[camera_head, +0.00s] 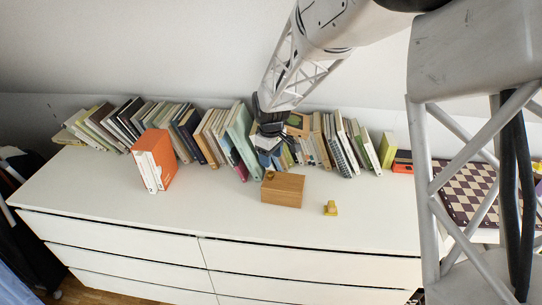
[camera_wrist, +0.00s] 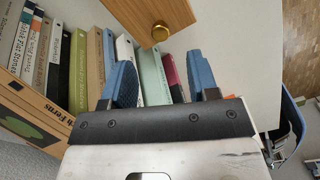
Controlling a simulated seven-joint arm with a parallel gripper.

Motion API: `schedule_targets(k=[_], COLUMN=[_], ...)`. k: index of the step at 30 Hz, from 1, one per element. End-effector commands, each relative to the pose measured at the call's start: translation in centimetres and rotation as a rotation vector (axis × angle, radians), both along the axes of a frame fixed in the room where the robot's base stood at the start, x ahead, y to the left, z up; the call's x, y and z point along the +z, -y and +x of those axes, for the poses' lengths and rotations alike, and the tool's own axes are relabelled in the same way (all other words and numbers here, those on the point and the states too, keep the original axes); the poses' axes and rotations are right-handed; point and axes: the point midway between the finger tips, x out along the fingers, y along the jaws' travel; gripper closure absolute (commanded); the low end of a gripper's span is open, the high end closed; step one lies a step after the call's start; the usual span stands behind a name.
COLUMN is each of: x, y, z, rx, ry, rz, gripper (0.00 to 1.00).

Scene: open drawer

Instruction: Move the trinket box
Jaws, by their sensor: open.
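The trinket box appears to be the light-brown wooden box (camera_head: 284,192) with a small brass knob, standing on the white dresser right of centre. In the wrist view part of the wooden box (camera_wrist: 140,14) shows at the top, with its round brass knob (camera_wrist: 160,32) facing my gripper. My gripper (camera_wrist: 160,72) has its two blue fingers spread, with nothing between them. In the head view my gripper (camera_head: 268,157) is just behind and above the box, near the books, apart from the box. The lower fingers are partly hard to make out there.
A row of leaning books (camera_head: 215,130) lines the back of the white dresser (camera_head: 110,200). An orange-and-white book group (camera_head: 155,162) stands forward at left. A small yellow object (camera_head: 330,208) lies right of the box. A chessboard (camera_head: 467,190) is at far right. The front left top is clear.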

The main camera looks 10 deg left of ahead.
Motion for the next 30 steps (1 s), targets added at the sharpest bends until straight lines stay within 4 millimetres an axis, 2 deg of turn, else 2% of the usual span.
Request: schedule_targets(k=[11, 24, 30], x=[-1.2, -6.0, -7.4], y=[0.0, 0.0, 0.0], z=[0.0, 0.0, 0.0], rx=[-0.001, -0.001, -0.001], ry=[-0.002, -0.003, -0.001], rz=[-0.001, -0.001, 0.0], gripper=[0.46, 0.46, 0.46])
